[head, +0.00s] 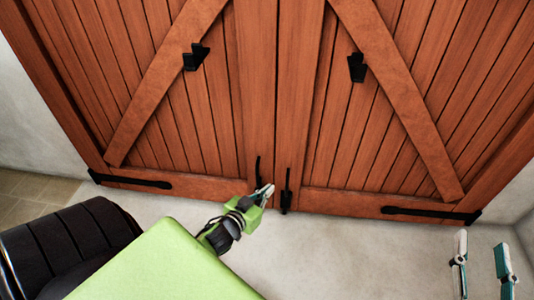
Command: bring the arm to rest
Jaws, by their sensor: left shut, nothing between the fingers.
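My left gripper (267,191) is shut and empty, a small green and grey gripper at the middle of the head view. It overlaps the lower part of a black upright handle (258,168) at the bottom of the left door leaf. I cannot tell whether it touches the handle. My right gripper (482,242) shows at the lower right as two teal and white fingers, wide apart, with only floor seen between them.
Brown wooden double doors (225,110) fill the back and look closed. A second black handle (286,192) is just right of the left gripper. Black brackets (357,67) and hinge straps stick to the leaves. The pale floor (370,260) between my grippers is clear.

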